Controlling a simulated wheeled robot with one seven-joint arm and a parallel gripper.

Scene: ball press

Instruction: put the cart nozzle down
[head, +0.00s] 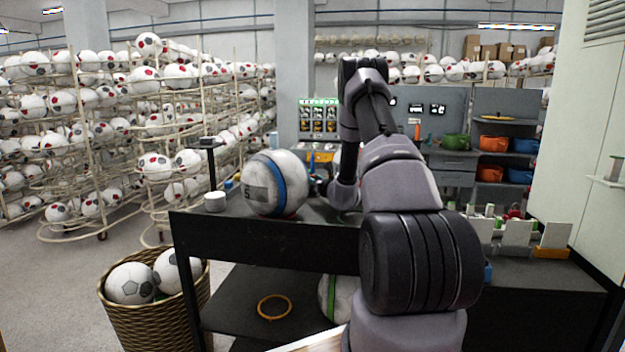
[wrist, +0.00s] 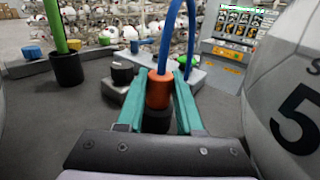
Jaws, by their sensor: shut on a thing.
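The cart nozzle (wrist: 159,92) is an orange-copper cylinder with a blue hose (wrist: 168,38) arching up from its top. It stands roughly upright between the two teal fingers of my gripper (wrist: 158,84) in the wrist view. My gripper is shut on it, low over the dark cart top (wrist: 90,112). The nozzle's lower end is hidden by the gripper, so I cannot tell whether it touches the surface. In the head view my arm reaches over the cart (head: 265,237), and the nozzle is hard to make out beside the ball.
A large white ball (head: 262,190) with a blue band sits close beside the gripper; its "5" (wrist: 298,118) shows right in the wrist view. A black cup (wrist: 66,69) holds a green rod. A black knob (wrist: 122,72) stands ahead left. Bare cart top lies left.

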